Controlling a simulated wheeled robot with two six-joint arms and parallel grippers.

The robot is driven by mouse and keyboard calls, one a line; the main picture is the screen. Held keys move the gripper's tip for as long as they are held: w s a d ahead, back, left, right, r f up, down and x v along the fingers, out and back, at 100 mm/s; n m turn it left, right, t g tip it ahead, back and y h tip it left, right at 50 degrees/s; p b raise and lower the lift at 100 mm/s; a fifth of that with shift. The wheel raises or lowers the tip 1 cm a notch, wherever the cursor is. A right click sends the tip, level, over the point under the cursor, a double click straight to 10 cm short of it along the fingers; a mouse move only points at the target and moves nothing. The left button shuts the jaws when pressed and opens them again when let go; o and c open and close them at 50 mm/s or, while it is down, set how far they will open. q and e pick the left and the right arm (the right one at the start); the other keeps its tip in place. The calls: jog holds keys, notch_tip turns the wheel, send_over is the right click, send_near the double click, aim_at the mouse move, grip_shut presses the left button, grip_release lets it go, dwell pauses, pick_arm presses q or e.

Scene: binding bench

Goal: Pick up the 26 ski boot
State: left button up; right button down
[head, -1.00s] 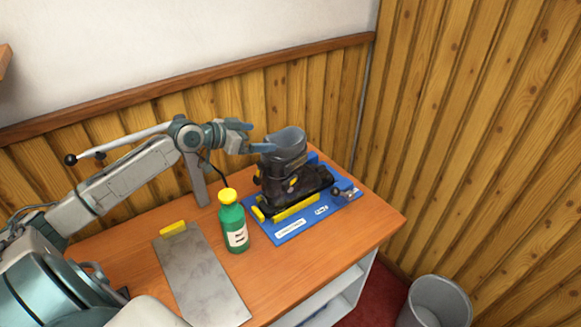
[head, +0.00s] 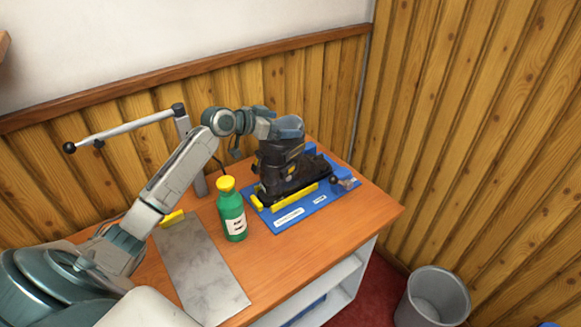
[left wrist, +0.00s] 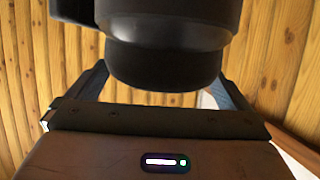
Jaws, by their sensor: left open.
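The dark ski boot (head: 280,165) stands upright on a blue base plate (head: 318,207), with its grey-blue cuff opening at the top. I cannot read a size on it. My left gripper (head: 254,134) is at the upper left of the boot, by its cuff, and is open. In the left wrist view, the boot's dark round shaft (left wrist: 165,50) fills the space between the two blue-grey fingers of my left gripper (left wrist: 160,95). I cannot tell whether either finger touches it. My right gripper is not in view.
A green bottle with a yellow cap (head: 232,213) stands left of the base plate. A grey metal plate (head: 200,268) lies at the front left of the wooden bench (head: 280,255). A post with a lever (head: 125,128) rises behind. A bin (head: 435,297) stands on the floor at right.

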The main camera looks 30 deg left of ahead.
pick_arm(q)
jog(key=shift+x, duration=1.05)
jog(key=shift+s, duration=0.1)
jog(key=shift+a, duration=0.1)
jog(key=c, duration=1.4)
jog(key=shift+r, duration=0.1)
jog(key=c, duration=0.3)
jog(key=shift+r, duration=0.1)
